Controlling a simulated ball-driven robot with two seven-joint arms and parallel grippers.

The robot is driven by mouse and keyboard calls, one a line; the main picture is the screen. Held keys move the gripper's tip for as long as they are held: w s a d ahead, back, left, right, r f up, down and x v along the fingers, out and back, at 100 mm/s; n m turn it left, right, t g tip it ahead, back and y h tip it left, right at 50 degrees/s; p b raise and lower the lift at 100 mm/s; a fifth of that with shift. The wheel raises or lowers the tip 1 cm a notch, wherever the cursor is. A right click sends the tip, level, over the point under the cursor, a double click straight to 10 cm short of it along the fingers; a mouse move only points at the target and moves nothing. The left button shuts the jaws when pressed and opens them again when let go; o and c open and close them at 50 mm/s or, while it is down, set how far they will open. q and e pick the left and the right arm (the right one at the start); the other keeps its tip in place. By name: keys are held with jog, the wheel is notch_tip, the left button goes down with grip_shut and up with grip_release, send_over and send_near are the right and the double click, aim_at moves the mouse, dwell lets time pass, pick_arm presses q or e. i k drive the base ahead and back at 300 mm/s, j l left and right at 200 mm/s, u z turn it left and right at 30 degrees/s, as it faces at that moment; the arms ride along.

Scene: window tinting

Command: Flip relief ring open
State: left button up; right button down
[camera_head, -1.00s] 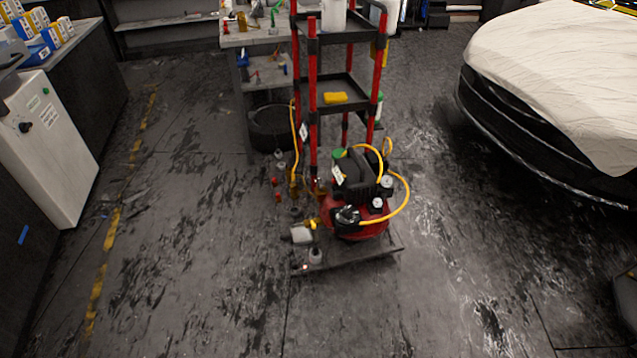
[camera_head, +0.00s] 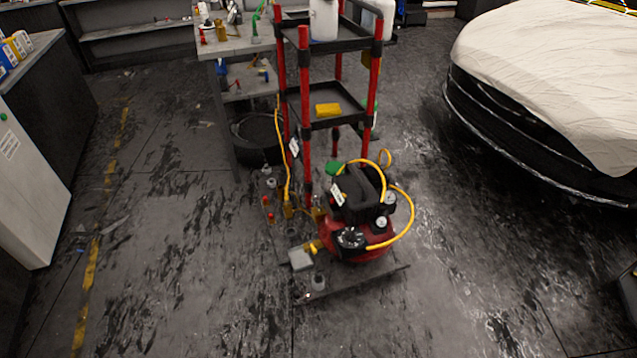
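A red and black air compressor (camera_head: 362,246) with a yellow hose (camera_head: 404,222) and round gauges stands low on a dark base plate (camera_head: 372,287) on the floor. The relief ring is too small to make out on it, so I cannot tell how it sits. Neither of my grippers is in the head view.
A cart with red posts (camera_head: 305,110) and black shelves stands just behind the compressor; a yellow sponge-like block (camera_head: 328,110) lies on its middle shelf. A grey workbench (camera_head: 232,45) is behind it. A covered car (camera_head: 550,80) stands right. Floor in front is clear.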

aim_at(316, 202)
jog(key=i+j+z, duration=0.1)
jog(key=i+j, duration=0.2)
jog(key=i+j+z, duration=0.1)
jog(key=i+j, duration=0.5)
jog(key=j, duration=0.15)
jog(key=i+j+z, duration=0.15)
jog(key=i+j, duration=0.15)
jog(key=i+j+z, duration=0.1)
jog(key=i+j, duration=0.15)
jog(key=j, duration=0.25)
jog(key=i+j+z, duration=0.1)
jog(key=i+j, duration=0.4)
jog(key=j, duration=0.35)
jog(key=i+j+z, duration=0.15)
jog(key=j, duration=0.3)
jog(key=i, duration=0.1)
